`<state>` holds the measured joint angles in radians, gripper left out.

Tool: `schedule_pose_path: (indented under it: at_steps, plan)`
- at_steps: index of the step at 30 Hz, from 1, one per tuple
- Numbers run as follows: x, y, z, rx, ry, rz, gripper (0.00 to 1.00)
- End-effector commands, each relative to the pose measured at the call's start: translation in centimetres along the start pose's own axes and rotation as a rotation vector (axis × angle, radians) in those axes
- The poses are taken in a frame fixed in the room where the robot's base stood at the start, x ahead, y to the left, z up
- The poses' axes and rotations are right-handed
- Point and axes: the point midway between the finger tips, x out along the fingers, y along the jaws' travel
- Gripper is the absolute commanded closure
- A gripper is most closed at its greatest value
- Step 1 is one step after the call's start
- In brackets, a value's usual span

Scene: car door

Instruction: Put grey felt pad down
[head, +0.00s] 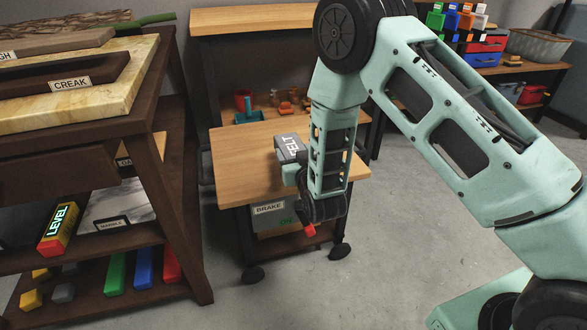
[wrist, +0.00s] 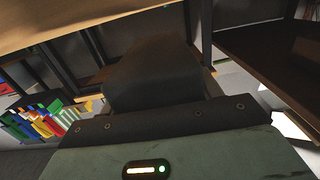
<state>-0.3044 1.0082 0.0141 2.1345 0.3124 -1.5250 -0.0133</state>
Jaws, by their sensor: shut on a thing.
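The grey felt pad (head: 289,146), a small block with FELT lettering on it, shows in the head view over the wooden top of a small wheeled cart (head: 240,150). My gripper (head: 291,170) reaches in from the right and is shut on the pad. I cannot tell whether the pad touches the cart top or hangs just above it. In the wrist view a dark, blurry block (wrist: 155,75) fills the middle in front of my gripper; it looks like the held pad. My fingertips are mostly hidden.
A grey box labelled BRAKE (head: 270,212) sits under the cart top. A dark shelf unit (head: 160,180) with a CREAK-labelled board (head: 75,82) stands close on the left. A workbench (head: 255,20) with small items stands behind. The cart top's left part is bare.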

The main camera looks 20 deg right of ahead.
Motion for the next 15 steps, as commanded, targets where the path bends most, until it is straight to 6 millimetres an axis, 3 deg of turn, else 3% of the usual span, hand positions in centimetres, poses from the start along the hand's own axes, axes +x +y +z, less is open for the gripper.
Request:
schedule_pose_path:
  at_steps: [7, 15]
  plan:
    - [0.2, 0.0, 3.4, 0.0, 0.001, 0.0, 0.6]
    - [0.2, 0.0, 3.5, 0.001, 0.002, 0.0, 0.6]
